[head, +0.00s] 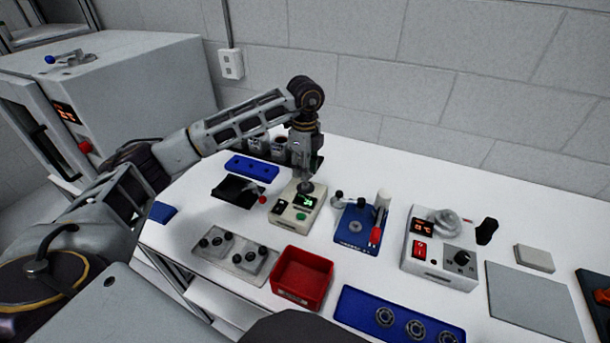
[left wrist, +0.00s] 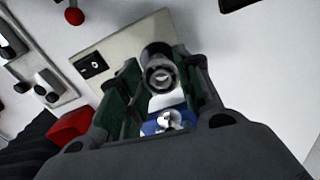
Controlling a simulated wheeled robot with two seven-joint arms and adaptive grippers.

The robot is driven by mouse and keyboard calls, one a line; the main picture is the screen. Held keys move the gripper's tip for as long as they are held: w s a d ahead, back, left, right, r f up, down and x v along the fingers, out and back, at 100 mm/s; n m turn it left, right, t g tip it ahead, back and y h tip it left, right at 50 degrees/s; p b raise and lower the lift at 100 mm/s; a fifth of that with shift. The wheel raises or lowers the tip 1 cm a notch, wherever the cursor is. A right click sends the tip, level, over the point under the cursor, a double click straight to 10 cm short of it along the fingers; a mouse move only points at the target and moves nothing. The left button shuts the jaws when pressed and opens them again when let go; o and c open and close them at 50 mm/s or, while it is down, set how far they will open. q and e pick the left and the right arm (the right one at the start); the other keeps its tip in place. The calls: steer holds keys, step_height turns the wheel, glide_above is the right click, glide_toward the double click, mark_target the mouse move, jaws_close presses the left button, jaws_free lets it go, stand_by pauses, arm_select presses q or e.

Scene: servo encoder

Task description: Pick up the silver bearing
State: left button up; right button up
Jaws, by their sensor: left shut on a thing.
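Several silver ring bearings (head: 385,317) lie in a row in the blue tray (head: 357,303) at the front of the table. My left gripper (head: 308,172) is well behind them, pointing down over the beige box with a green display (head: 291,214). It is shut on a dark grey round part (head: 306,187) with a ring-shaped end. The part also shows between the green-padded fingers in the left wrist view (left wrist: 159,72). I cannot tell whether it touches the box. A blue and silver thing (left wrist: 165,122) shows below it between the fingers. My right gripper is out of view.
A blue fixture with a red-tipped lever (head: 352,238) and a grey control box (head: 437,262) stand right of the beige box. A red bin (head: 302,277) and a metal plate with black knobs (head: 235,258) are in front. A blue block (head: 251,167) lies behind left.

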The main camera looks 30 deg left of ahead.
arm_select(q)
step_height(320, 180, up, 7)
steer(key=shift+f, duration=0.2)
stand_by(1.0)
